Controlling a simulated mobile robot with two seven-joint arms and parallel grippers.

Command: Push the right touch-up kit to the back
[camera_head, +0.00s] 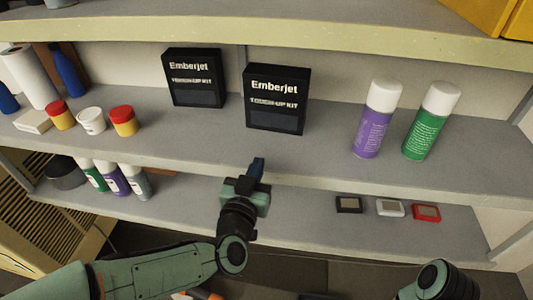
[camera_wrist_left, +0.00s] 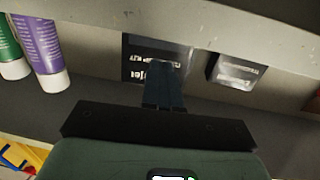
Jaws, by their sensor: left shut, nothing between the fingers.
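The right touch-up kit (camera_head: 275,99) is a black box with white lettering, upright on the middle shelf. The left touch-up kit (camera_head: 195,78) stands to its left and a little farther back. My left gripper (camera_head: 257,165) is shut and empty, near the shelf's front edge and in front of the right kit, apart from it. In the left wrist view, the fingers (camera_wrist_left: 164,83) partly cover the right kit (camera_wrist_left: 133,60), and the left kit (camera_wrist_left: 236,72) shows beside it. My right gripper is not in view; only part of that arm shows at the lower right.
Purple (camera_head: 370,118) and green (camera_head: 431,120) spray cans stand right of the kits. Jars (camera_head: 123,121) stand at the left. The middle shelf (camera_head: 205,135) is clear before the kits. The upper shelf (camera_head: 290,27) overhangs. Small boxes (camera_head: 389,208) lie on the lower shelf.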

